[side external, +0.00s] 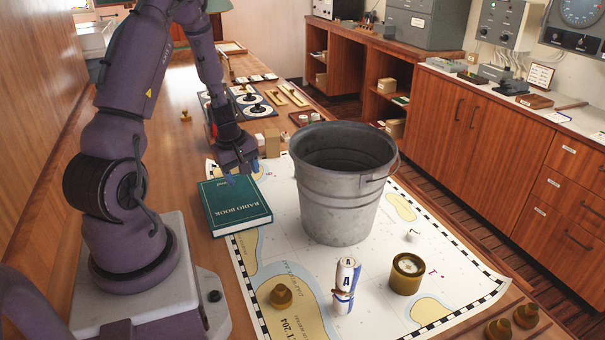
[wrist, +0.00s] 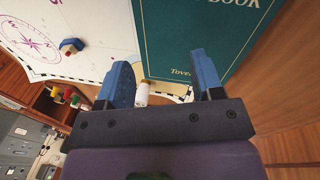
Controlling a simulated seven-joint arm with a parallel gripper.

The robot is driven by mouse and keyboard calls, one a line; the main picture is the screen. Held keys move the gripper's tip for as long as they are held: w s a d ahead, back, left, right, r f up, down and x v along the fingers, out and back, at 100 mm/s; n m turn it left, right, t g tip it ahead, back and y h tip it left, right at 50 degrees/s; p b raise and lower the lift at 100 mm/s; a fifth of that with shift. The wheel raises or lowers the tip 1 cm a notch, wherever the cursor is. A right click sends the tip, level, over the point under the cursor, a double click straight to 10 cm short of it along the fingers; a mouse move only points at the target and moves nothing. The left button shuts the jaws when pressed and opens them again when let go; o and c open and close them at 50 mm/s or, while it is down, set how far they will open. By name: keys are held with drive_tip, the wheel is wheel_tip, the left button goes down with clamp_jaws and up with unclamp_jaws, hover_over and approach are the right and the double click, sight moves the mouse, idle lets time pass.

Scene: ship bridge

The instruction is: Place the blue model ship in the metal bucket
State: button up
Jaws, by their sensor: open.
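A small blue thing with a brown part (wrist: 71,46), which looks like the blue model ship, lies on the chart at the upper left of the wrist view. I cannot make it out in the side view, where the bucket may hide it. The grey metal bucket (side external: 340,205) stands upright on the chart in the side view, right of my gripper; its floor is hidden. My gripper (side external: 240,178) points down near the far edge of the green book. In the wrist view my gripper (wrist: 163,72) has its blue fingers apart with nothing held, and the blue thing is off to their left.
The green radio book (side external: 236,205) lies left of the bucket. A brass compass (side external: 407,273), a blue-and-white roll (side external: 345,285) and a brass knob-like piece (side external: 281,296) stand in front of the bucket. Small boxes (side external: 272,142) and instruments crowd the table behind.

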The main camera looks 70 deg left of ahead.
drive_tip(key=w+a+r+m+t+y, duration=0.1)
drive_tip(key=w+r+m+t+y, duration=0.5)
drive_tip(key=w+m, duration=0.6)
drive_tip(key=shift+m+g+h, duration=0.4)
drive_tip(key=shift+h, duration=0.4)
drive_tip(key=x, duration=0.5)
drive_tip(key=s+f+x, duration=0.1)
drive_tip(key=x, duration=0.4)
drive_tip(key=s+d+f+x, duration=0.1)
drive_tip(key=x, duration=0.4)
drive_tip(key=shift+a+f, duration=0.15)
drive_tip(key=shift+f, duration=0.25)
clamp_jaws()
